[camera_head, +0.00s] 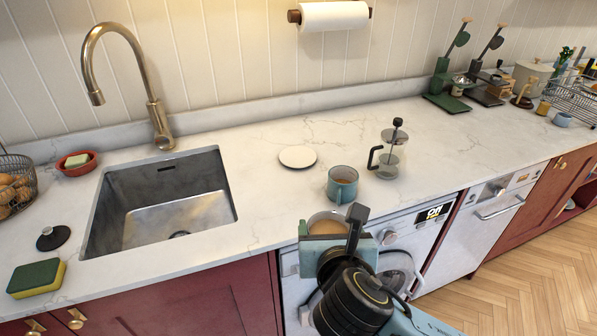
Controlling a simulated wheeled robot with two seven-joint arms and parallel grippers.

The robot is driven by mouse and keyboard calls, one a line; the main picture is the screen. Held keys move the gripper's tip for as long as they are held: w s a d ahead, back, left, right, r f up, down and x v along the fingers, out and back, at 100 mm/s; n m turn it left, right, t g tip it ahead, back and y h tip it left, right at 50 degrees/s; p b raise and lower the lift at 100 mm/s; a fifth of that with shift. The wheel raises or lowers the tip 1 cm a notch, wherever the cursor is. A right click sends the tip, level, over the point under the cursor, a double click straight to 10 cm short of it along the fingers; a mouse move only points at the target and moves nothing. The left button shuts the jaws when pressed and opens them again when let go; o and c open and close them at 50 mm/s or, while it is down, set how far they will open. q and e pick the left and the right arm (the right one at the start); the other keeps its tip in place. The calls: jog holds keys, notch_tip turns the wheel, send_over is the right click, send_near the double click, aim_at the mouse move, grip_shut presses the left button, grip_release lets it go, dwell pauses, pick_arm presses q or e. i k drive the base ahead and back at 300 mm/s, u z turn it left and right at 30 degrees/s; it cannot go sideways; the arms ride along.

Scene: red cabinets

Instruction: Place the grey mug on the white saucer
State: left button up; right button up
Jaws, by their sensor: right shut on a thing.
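My right gripper (331,221) is shut on this mug, with a finger at either side. The gripper and arm hide most of the mug's body, and I cannot tell whether it touches the counter. The saucer is farther back and slightly left of the held mug. My left gripper is not in view.
A teal mug (342,185) with a brown drink stands just behind the held mug, right of the saucer. A glass French press (389,158) stands right of it. The sink (160,205) opens to the left. The counter around the saucer is clear.

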aim_at(297, 159)
jog(key=k, duration=0.35)
jog(key=z, duration=1.5)
jog(key=i, duration=1.35)
jog(key=u, duration=2.65)
